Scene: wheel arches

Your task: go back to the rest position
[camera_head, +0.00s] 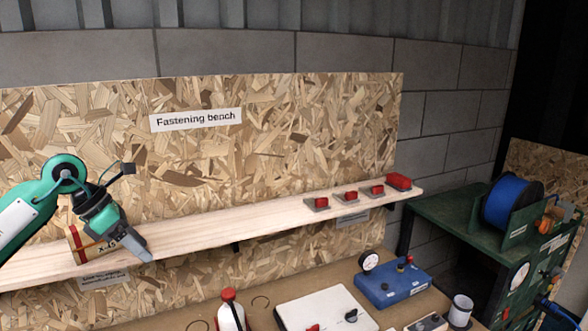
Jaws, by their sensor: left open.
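My left arm comes in from the left, teal and white. My left gripper (146,255) points down and to the right in front of the wooden shelf (270,212). It is open, and I see nothing held between its fingers. A small box with red and tan sides (80,246) is on the shelf right behind the gripper and partly hidden by it; I cannot tell whether they touch. My right gripper is out of the picture.
Several red-topped pieces (351,196) sit at the shelf's right end. A green cart (455,220) carries a blue spool (511,202).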

